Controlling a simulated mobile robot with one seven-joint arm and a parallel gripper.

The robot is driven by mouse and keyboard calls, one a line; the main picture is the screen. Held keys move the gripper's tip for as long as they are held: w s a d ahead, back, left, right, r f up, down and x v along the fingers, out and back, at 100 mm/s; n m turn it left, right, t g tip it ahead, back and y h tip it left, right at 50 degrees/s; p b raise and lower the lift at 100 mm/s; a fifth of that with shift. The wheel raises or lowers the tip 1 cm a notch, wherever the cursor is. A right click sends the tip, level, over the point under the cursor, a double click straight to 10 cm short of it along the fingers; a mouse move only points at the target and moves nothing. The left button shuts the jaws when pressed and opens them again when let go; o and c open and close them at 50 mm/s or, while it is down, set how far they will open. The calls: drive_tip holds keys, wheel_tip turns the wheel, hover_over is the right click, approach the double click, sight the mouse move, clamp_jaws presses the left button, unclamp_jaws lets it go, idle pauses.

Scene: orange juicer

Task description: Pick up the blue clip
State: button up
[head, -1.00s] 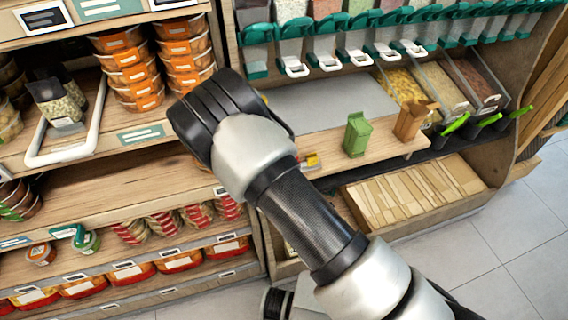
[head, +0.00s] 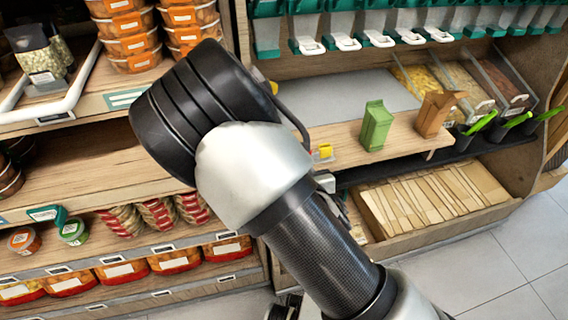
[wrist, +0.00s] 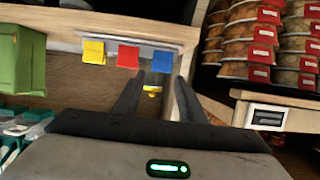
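The blue clip (wrist: 162,61) is at the top middle of the wrist view, on a pale strip beside a red clip (wrist: 128,57) and a yellow clip (wrist: 94,52). My gripper (wrist: 159,78) is open, its two dark fingers apart and pointing toward the blue clip. The blue clip appears beyond the fingertips, closer in line with the right one; contact cannot be told. A small yellow piece (wrist: 152,89) shows between the fingers. In the head view my arm hides the gripper and the blue clip; a small yellow item (head: 325,150) shows beside the arm.
A green paper bag (head: 376,126) and a brown bag (head: 436,113) stand on the wooden ledge. The green bag is also at the left of the wrist view (wrist: 20,58). Stacked food tubs (wrist: 265,40) stand at the right there. Bulk dispensers (head: 385,30) line the back.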

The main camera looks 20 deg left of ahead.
drive_tip(key=b+x, duration=0.1)
drive_tip(key=x, duration=0.5)
drive_tip(key=shift+w+a+f, duration=0.15)
drive_tip(key=shift+w+a, duration=0.05)
drive_tip(key=c, duration=0.8)
